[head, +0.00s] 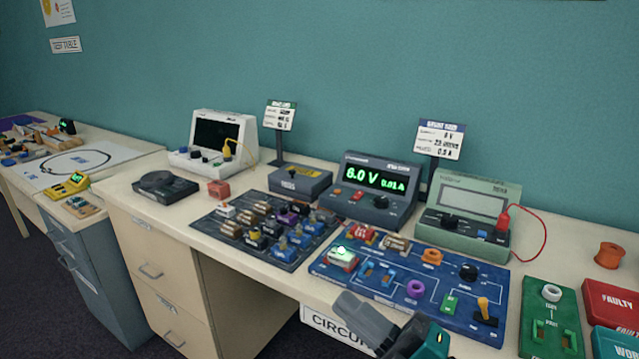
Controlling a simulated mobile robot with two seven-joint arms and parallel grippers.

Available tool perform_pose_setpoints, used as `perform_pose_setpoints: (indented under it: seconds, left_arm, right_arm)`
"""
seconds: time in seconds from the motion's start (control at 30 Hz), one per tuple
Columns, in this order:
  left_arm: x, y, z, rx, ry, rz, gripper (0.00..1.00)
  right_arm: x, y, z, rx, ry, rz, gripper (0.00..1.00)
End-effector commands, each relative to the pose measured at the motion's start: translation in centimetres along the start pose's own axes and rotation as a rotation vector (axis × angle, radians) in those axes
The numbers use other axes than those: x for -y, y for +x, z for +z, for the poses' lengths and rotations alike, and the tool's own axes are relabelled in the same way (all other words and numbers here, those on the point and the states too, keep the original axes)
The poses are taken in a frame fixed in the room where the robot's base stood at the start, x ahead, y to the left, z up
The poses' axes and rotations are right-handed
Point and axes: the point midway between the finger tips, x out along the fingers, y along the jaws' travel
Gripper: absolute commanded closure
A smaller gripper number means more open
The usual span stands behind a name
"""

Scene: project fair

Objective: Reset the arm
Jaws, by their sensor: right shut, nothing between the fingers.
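My right gripper (362,317) shows at the bottom edge, right of centre, in front of the table's front edge. It is dark grey with a teal light, and its fingers are shut with nothing between them. It is apart from the blue circuit board (408,290) just behind it. My left gripper is not in view.
The table holds a dark mat (205,228) of small parts, a power supply (377,190) reading 6.0 V, a green meter (465,215) and a white oscilloscope (213,140). A green board (548,320), a red FAULTY tray (612,303) and an orange spool (609,255) lie right.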

Motion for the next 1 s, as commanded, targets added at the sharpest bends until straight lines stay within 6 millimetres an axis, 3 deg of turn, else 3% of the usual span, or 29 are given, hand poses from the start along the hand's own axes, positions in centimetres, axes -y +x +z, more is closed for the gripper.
perform_pose_setpoints:
  seconds: [0.1,0.2,0.3,0.4,0.5,0.63,1.0]
  left_arm:
    - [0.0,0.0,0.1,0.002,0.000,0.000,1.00]
    - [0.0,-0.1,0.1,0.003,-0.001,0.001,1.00]
    - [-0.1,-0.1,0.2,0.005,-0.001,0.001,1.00]
    - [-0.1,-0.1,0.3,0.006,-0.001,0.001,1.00]
    - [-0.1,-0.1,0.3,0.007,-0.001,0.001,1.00]
    - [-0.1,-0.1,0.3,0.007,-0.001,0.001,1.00]
    - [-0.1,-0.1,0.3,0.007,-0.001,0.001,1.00]
  right_arm:
    - [4.0,-5.0,5.3,0.386,0.347,0.036,1.00]
    - [8.4,-10.7,8.0,0.684,0.612,0.053,1.00]
    - [12.7,-16.2,8.6,0.927,0.825,0.059,1.00]
    - [16.0,-20.8,8.0,1.110,0.986,0.061,1.00]
    - [18.2,-23.8,7.0,1.229,1.090,0.062,1.00]
    - [19.4,-25.6,6.3,1.301,1.155,0.063,1.00]
    - [19.5,-25.7,6.2,1.305,1.158,0.064,1.00]
